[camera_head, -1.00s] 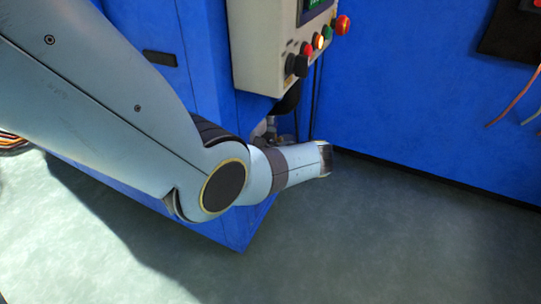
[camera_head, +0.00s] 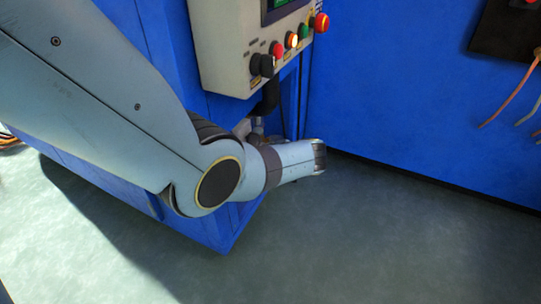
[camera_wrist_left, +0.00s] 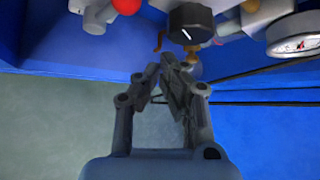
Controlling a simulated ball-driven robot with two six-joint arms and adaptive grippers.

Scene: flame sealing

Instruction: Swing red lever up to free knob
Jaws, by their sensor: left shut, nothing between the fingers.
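In the left wrist view, my left gripper (camera_wrist_left: 168,72) is shut and empty, its fingertips together just below a black knob (camera_wrist_left: 190,22) with a white mark. The tips look apart from the knob, though the depth is hard to judge. A red ball (camera_wrist_left: 127,5) shows at the top edge, left of the knob. A small reddish part (camera_wrist_left: 208,43) shows beside the knob. I cannot tell which of these red parts belongs to the lever. In the head view, my left arm hides most of this area, and the gripper cannot be made out.
A round gauge (camera_wrist_left: 292,36) and grey pipework (camera_wrist_left: 98,16) flank the knob. A control box (camera_head: 226,50) with coloured buttons hangs on the blue machine above my wrist. A blue wall (camera_head: 400,90) stands behind. The green floor (camera_head: 400,240) is clear.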

